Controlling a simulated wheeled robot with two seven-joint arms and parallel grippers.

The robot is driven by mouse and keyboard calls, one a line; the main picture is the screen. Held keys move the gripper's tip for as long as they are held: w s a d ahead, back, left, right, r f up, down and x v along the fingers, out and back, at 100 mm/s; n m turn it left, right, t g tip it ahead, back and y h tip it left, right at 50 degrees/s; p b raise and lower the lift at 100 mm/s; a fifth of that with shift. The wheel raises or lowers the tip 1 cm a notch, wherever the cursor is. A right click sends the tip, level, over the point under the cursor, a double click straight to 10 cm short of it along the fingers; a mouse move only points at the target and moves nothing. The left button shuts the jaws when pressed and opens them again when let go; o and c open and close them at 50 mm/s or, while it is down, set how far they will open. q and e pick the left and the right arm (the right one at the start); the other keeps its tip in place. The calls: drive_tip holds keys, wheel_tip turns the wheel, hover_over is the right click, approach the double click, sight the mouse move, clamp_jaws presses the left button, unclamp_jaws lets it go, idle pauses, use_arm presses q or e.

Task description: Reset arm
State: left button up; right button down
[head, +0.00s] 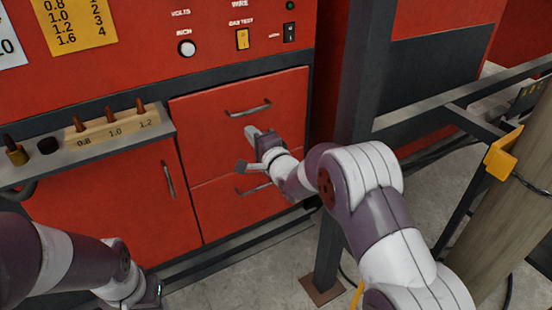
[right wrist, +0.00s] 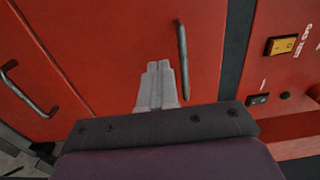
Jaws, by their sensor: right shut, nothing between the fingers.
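My right gripper (head: 246,149) is in front of the red cabinet's two drawers. Its fingers are shut with nothing between them; the right wrist view also shows the shut fingers (right wrist: 157,84) against the red drawer front. The upper drawer's handle (head: 248,107) is just above the gripper in the head view and apart from it. It also shows in the right wrist view (right wrist: 183,60). The lower drawer's handle (head: 253,189) is below. Both drawers look closed. My left arm comes in at the lower left, and its gripper is out of view.
A grey ledge (head: 168,130) on the left carries a wooden block (head: 97,131) with several copper tips. A cabinet door (head: 120,200) is below. A dark post (head: 345,130) stands right of the drawers. A yellow bracket (head: 503,152) and thick pole (head: 515,215) are at the right.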

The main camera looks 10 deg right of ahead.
drive_tip(key=s+d+f+n+g+h+p, duration=0.1)
drive_tip(key=s+d+f+n+g+h, duration=0.1)
drive_tip(key=s+d+f+n+g, duration=0.3)
drive_tip(key=s+d+f+n+g+h, duration=0.1)
drive_tip(key=s+f+n, duration=0.15)
drive_tip(key=s, duration=0.45)
drive_tip(key=s+d+f+n+g+h+p, duration=0.1)
drive_tip(key=s+d+f+n+g+h, duration=0.1)
drive_tip(key=s+d+f+g, duration=0.3)
use_arm(q)
wheel_tip(320, 180, up, 8)
drive_tip(key=p, duration=0.6)
drive_tip(key=shift+w+a+f, duration=0.2)
drive_tip(key=shift+w+f, duration=0.05)
drive_tip(key=shift+w, duration=0.1)
use_arm(e)
drive_tip(key=s+r+n+g, duration=0.2)
drive_tip(key=s+r, duration=0.2)
drive_tip(key=s, duration=0.5)
drive_tip(key=s+r+n+g+h, duration=0.1)
drive_tip(key=s+r, duration=0.3)
drive_tip(key=s, duration=0.5)
drive_tip(key=shift+s+r+n+g, duration=0.3)
drive_tip(key=shift+n+g, duration=0.5)
drive_tip(key=shift+n, duration=0.05)
